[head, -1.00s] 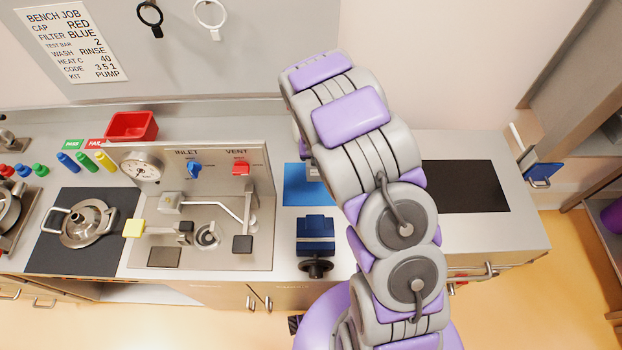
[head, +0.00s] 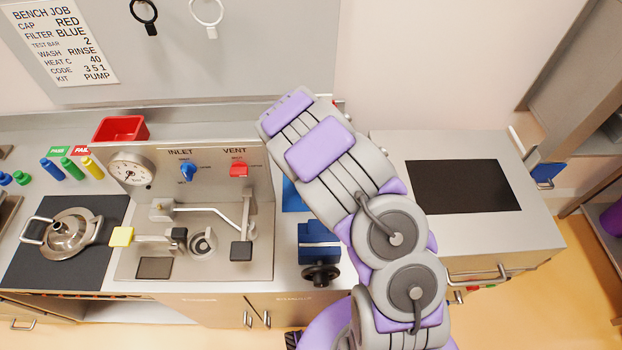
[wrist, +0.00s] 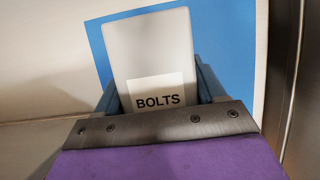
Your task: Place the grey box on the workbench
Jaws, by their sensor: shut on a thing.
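The light grey box (wrist: 150,50) carries a white label reading BOLTS and fills the middle of the wrist view. My gripper (wrist: 160,85) is shut on it, with a finger at each side. The blue mat (wrist: 238,50) lies behind and around the box in that view; I cannot tell whether the box touches it. In the head view the blue mat (head: 291,196) shows only as a sliver left of my arm, and my arm hides the box and the gripper. The workbench (head: 395,150) runs across the head view.
A blue vise (head: 319,245) stands at the front edge, near my arm. The inlet and vent panel (head: 205,180) is to the left, with a red bin (head: 121,129) behind it. A black mat (head: 463,187) on the right is bare.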

